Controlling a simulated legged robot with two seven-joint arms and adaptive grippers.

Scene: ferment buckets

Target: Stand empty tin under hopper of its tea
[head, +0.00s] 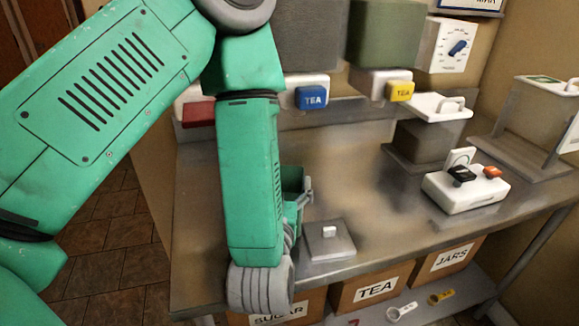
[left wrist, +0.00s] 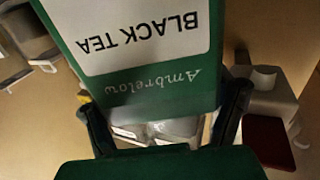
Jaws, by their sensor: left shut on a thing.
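A dark green tin (left wrist: 140,75) fills the middle of the left wrist view. Its white label reads BLACK TEA, upside down in that view; its inside is hidden. My left gripper (left wrist: 165,115) is shut on the tin, one finger on each side. In the head view, my left gripper (head: 299,197) is low over the bench, mostly behind my forearm. Above the bench are a grey hopper (head: 308,40) with a blue TEA tab (head: 312,97) and a green hopper (head: 385,35) with a yellow TEA tab (head: 401,91). A red tab (head: 198,113) is partly behind my arm. My right gripper is not in view.
A square grey lid (head: 335,248) with a white knob lies on the bench (head: 350,185). A white box (head: 465,192) with black and orange controls and a lidded bin (head: 425,140) stand right. The bench middle is clear. Boxes labelled TEA (head: 372,288) and JARS (head: 447,262) sit below.

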